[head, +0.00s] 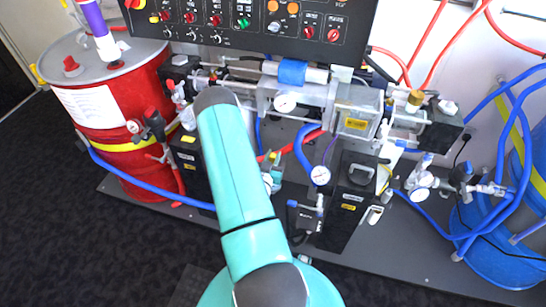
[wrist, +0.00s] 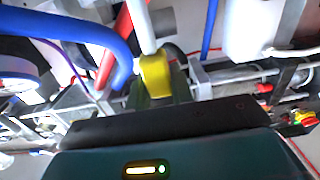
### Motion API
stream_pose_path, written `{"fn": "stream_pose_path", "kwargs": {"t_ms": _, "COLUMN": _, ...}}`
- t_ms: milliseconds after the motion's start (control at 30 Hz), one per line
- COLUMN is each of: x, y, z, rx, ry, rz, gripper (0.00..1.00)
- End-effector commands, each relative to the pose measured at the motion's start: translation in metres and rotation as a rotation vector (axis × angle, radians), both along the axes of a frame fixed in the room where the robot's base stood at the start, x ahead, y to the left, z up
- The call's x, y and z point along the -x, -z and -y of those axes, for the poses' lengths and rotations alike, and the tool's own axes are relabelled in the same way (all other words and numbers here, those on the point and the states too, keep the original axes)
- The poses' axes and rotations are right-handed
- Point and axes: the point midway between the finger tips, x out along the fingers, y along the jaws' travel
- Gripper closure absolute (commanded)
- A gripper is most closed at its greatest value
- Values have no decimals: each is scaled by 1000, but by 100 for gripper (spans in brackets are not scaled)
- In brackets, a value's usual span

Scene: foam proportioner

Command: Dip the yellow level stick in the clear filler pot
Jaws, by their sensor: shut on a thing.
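In the wrist view, my gripper (wrist: 158,88) points away from the camera with its dark fingers closed on the yellow grip of the level stick (wrist: 155,76). A pale rod (wrist: 141,24) runs from the yellow part toward the top edge; I cannot tell if it belongs to the stick. A whitish vessel (wrist: 250,30) stands to the right, apart from the gripper; I cannot tell if it is the clear filler pot. In the head view, my arm hides my gripper, and I cannot pick out the stick or the pot with certainty.
A red drum (head: 122,130) stands at the left and a blue drum (head: 500,245) at the right. A black control panel (head: 250,25) spans the back. Blue hoses (wrist: 85,35), red hoses, gauges (head: 319,175) and metal pipework crowd the space around the gripper.

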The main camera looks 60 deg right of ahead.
Motion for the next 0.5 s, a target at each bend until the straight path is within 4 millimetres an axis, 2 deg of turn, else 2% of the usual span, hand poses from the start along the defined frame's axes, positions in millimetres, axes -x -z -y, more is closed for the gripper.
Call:
{"fn": "stream_pose_path", "kwargs": {"t_ms": 333, "x": 0, "y": -1, "z": 0, "rx": 1, "ry": 0, "rz": 0, "gripper": 100}}
{"fn": "stream_pose_path", "kwargs": {"t_ms": 500, "x": -1, "y": -15, "z": 0, "rx": 3, "ry": -1, "rz": 0, "gripper": 100}}
